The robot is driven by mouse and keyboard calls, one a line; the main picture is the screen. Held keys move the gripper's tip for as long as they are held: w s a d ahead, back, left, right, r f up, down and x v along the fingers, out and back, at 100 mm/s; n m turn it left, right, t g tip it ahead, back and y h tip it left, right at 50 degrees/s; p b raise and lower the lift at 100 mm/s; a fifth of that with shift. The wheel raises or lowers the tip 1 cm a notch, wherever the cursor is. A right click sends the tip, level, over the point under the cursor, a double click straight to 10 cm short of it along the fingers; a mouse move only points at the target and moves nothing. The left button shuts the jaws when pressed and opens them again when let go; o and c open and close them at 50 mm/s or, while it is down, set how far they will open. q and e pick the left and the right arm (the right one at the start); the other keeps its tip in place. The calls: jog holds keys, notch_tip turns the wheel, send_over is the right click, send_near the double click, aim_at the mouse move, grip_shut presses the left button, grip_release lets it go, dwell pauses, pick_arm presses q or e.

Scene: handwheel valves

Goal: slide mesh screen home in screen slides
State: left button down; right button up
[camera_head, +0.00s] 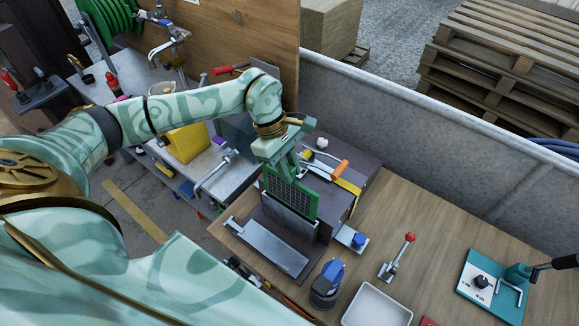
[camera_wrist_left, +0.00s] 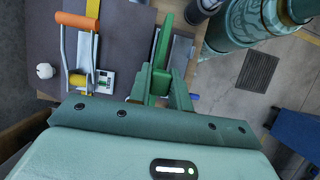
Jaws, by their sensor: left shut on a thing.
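The green-framed mesh screen (camera_head: 290,194) stands upright with its dark mesh facing the head camera. My left gripper (camera_head: 285,165) is shut on its top edge from above. The screen's lower part sits at the grey screen slides (camera_head: 288,222) and is hidden behind their front wall; how deep it sits I cannot tell. In the left wrist view the screen (camera_wrist_left: 164,40) shows edge-on, as a narrow green strip between the fingers of my left gripper (camera_wrist_left: 165,82). The grey slides (camera_wrist_left: 181,52) show beside it. My right gripper is not in view.
A dark box (camera_head: 342,196) stands behind the screen, with an orange-handled tool (camera_head: 335,172) on top. A blue-capped container (camera_head: 327,283), a red-knobbed lever (camera_head: 398,258) and a white tray (camera_head: 377,306) stand on the wooden bench (camera_head: 425,225). A grey wall (camera_head: 440,150) runs behind.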

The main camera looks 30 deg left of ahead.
pick_arm(q)
jog(key=shift+f, duration=0.1)
jog(key=b, duration=0.4)
send_over(293, 207)
jog(key=a, duration=0.2)
jog(key=shift+f, duration=2.7)
jog(key=shift+w+d+f+b, duration=0.15)
jog(key=shift+f+b, duration=1.2)
jog(key=shift+f, duration=0.5)
jog(key=shift+w+d+f+b, duration=0.1)
jog(key=shift+w+f+b, duration=0.05)
jog(key=shift+f+b, duration=1.4)
jog(key=c, duration=1.2)
grip_release()
jog(key=shift+f, duration=0.3)
jog(key=p+v, duration=0.1)
jog(key=v, duration=1.5)
jog(key=shift+r, duration=0.2)
jog(key=shift+s+f, duration=0.1)
